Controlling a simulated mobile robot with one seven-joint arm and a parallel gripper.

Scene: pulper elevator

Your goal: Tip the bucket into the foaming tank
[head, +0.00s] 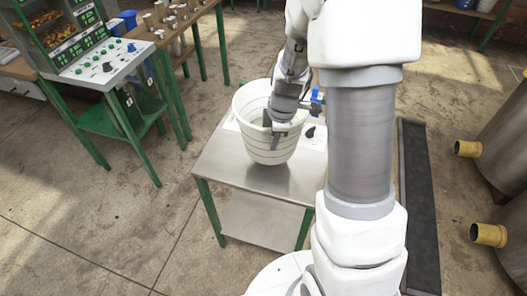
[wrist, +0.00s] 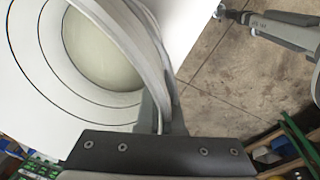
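A white bucket (head: 264,142) with dark rings stands upright on a small steel-topped table. My gripper (head: 276,128) reaches down to its rim on the side near me. In the wrist view the bucket (wrist: 45,75) fills the left side, with its pale round bottom or contents showing. There my gripper (wrist: 162,115) has its fingers close together with the rim running between them, shut on it. Two large grey tanks (head: 502,135) with yellow pipe stubs stand at the right edge, cut off by the frame. Their tops are hidden, and I cannot tell whether either is the foaming tank.
The steel table (head: 225,165) has green legs and a lower shelf. A control panel (head: 105,62) on a green frame and a bench of metal cups (head: 165,20) stand at the left. A long dark strip (head: 418,200) lies between the table and the tanks. The floor at front left is clear.

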